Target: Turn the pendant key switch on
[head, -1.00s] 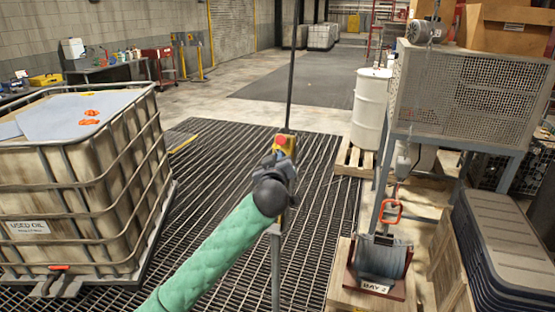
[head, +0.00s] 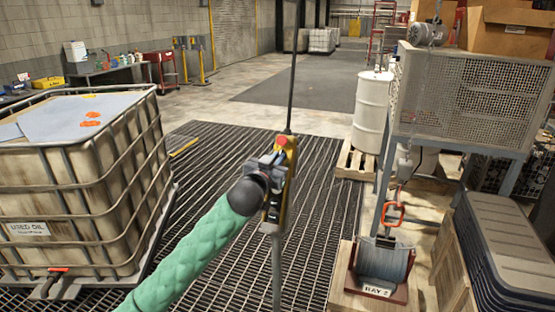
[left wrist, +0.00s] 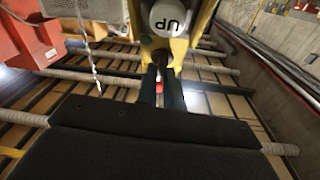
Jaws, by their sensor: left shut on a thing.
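The yellow pendant (head: 291,165) hangs on a dark cable above the grating in the middle of the head view, slightly tilted. A red button (head: 282,141) is at its top. In the left wrist view its yellow body frames a white button marked UP (left wrist: 170,17). My left gripper (head: 270,172) is at the pendant's left side. In the left wrist view its two dark fingers (left wrist: 161,92) are close together around a small part below the UP button, with red showing between them. This looks like the key; its turn position cannot be told. My right gripper is out of view.
A caged used-oil tank (head: 75,190) stands at left. At right are a cable reel (head: 383,262), a mesh-guarded machine (head: 470,95) and a white drum (head: 371,110). The grating around the pendant is open.

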